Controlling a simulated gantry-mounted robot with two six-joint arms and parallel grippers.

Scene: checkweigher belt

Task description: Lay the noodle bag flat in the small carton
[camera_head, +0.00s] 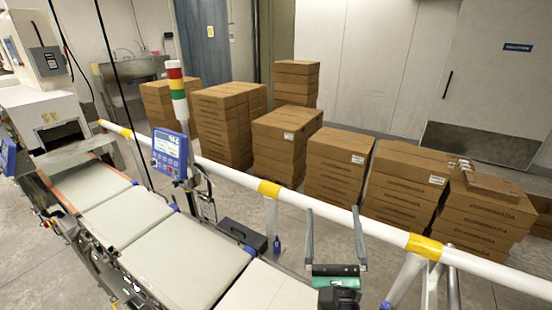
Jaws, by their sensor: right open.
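My right gripper (333,215) shows at the bottom centre right, its two grey fingers pointing up the picture and wide apart. It is open, and nothing shows between the fingers except the white rail and the floor. My left gripper is out of view. I can make out no noodle bag in this view. I can make out no small open carton either; the brown cartons in sight stand in stacks at the back.
The checkweigher belt (185,255) runs along the left and looks bare. A blue control panel (170,150) and a signal light (177,90) stand beside it. A white rail with yellow bands (330,211) crosses the view. Stacked brown cartons (285,140) stand beyond it.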

